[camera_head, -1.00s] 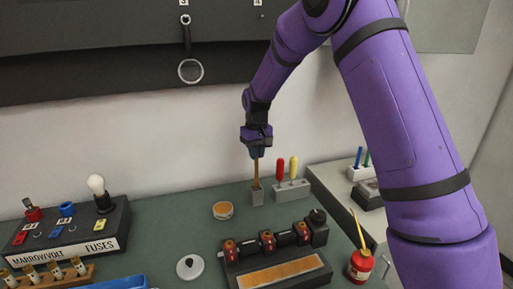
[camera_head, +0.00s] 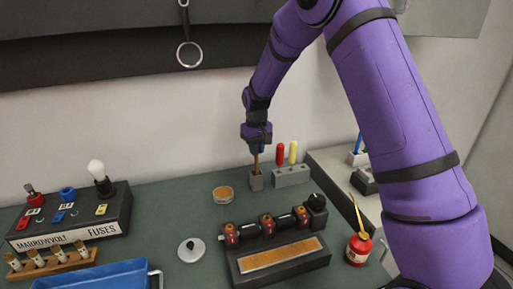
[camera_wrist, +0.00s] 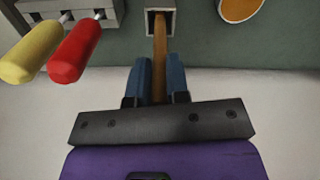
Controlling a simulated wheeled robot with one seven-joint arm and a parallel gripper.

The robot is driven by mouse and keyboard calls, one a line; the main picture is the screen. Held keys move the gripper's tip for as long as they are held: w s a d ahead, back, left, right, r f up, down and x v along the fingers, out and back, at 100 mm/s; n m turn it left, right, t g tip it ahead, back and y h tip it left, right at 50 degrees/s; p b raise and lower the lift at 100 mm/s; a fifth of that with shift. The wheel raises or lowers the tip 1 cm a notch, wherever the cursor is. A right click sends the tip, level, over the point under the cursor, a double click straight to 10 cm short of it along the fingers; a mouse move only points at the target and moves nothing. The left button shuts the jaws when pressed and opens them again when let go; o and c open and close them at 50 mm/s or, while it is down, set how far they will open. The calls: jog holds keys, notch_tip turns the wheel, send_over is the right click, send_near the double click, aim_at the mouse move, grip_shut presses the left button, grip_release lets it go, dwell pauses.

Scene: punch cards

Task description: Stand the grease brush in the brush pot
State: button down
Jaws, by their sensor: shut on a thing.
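The grease brush (camera_head: 256,163) is a thin wooden-handled stick, upright in my gripper (camera_head: 257,148). The blue fingers of my gripper (camera_wrist: 160,80) are shut on its handle (camera_wrist: 160,45) in the wrist view. The brush pot (camera_head: 256,181) is a small grey square holder at the back of the bench. In the wrist view the lower end of the brush goes into the square opening of the pot (camera_wrist: 148,22). The bristles are hidden, and I cannot tell whether they touch the bottom.
A grey rack (camera_head: 292,175) with a red and a yellow-handled tool stands right beside the pot. A round tin (camera_head: 223,195) lies to the left. A black roller device (camera_head: 270,240) sits in front. A red oil can (camera_head: 359,248) stands at the right.

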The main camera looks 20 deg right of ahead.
jog(key=c, duration=1)
grip_release()
notch_tip(320, 180, up, 11)
jog(key=shift+f, duration=0.1)
